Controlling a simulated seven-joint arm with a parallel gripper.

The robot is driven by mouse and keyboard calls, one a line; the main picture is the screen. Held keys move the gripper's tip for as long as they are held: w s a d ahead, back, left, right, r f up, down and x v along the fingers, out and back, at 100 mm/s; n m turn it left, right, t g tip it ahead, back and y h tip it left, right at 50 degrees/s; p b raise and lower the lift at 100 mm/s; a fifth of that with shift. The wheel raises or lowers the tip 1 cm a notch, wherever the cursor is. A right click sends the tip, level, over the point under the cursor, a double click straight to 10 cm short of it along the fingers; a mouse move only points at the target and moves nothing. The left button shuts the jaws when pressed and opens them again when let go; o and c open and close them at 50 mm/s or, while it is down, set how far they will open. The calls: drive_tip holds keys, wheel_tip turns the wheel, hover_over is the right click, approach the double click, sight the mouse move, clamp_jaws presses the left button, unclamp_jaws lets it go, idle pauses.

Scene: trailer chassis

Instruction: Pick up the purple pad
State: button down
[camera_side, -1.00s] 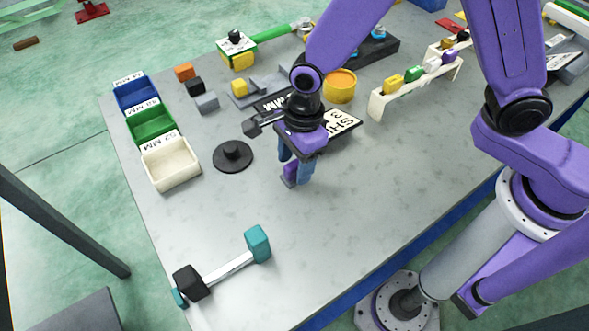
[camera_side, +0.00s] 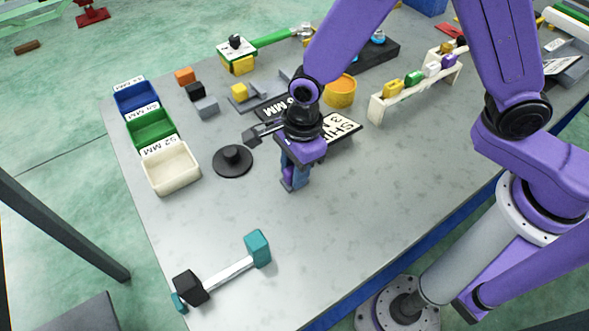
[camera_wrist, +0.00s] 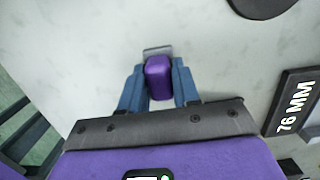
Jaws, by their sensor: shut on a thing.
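The purple pad (camera_wrist: 158,77) sits between the two blue fingers of my gripper (camera_wrist: 159,88) in the wrist view. The fingers are shut on it, one on each side. In the side view my gripper (camera_side: 295,183) points down near the middle of the table, and the purple pad (camera_side: 288,173) shows only partly between the fingers. Whether the pad touches the table or hangs just above it I cannot tell.
A black disc with a knob (camera_side: 232,160) lies left of my gripper. Blue, green and white bins (camera_side: 171,168) line the left edge. Labelled plates (camera_side: 343,127) lie behind my gripper. A teal-and-black mallet-like tool (camera_side: 230,270) lies in front. The table's front right is clear.

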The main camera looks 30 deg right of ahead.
drive_tip(key=shift+r, duration=0.65)
drive_tip(key=s+d+r, duration=0.9)
drive_tip(key=s+r, duration=0.1)
drive_tip(key=r, duration=0.1)
drive_tip(key=shift+s+d+r, duration=0.15)
drive_tip(key=shift+s+r, duration=0.05)
drive_tip(key=shift+r, duration=0.05)
drive_tip(key=c, duration=1.7)
unclamp_jaws()
drive_tip(key=shift+c, duration=0.2)
